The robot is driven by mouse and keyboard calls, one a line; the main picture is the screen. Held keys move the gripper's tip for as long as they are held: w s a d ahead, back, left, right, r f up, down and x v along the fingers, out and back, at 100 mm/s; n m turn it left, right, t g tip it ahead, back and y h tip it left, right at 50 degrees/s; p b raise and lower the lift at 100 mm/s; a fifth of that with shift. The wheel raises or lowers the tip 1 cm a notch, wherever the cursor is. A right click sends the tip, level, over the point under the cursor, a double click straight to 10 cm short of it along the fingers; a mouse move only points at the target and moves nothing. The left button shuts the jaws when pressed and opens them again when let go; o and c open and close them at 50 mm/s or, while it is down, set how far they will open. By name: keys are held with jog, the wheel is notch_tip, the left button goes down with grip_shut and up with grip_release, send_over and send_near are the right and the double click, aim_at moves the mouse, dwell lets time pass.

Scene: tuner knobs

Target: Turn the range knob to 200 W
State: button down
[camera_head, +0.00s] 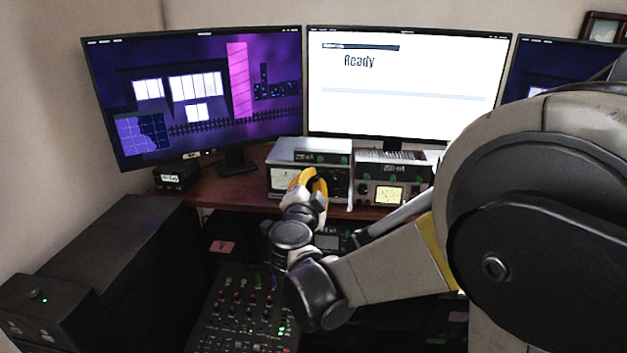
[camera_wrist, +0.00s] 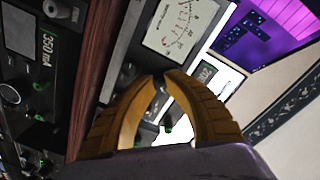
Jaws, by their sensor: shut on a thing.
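A grey box with a white dial meter (camera_head: 284,179) stands on the desk under the monitors. The same meter (camera_wrist: 178,24) shows tilted at the top of the wrist view. My gripper (camera_head: 311,178) is at the front of this box, right of the meter. In the wrist view its yellow fingers (camera_wrist: 160,80) are closed in on a small dark knob, which I take to be the range knob. The fingers hide most of this knob, and I cannot read its pointer or scale. Another dark knob (camera_wrist: 128,72) is just left of the fingers.
A second instrument (camera_head: 389,194) with a yellowish screen stands to the right. Monitors (camera_head: 408,85) rise close behind. A mixer (camera_head: 240,318) is below the desk (camera_head: 228,192). In the wrist view, a panel reading "350 mA" (camera_wrist: 45,47) lies beyond the wooden edge (camera_wrist: 92,75).

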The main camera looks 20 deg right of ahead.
jog(key=c, duration=1.6)
grip_release()
jog(key=v, duration=1.2)
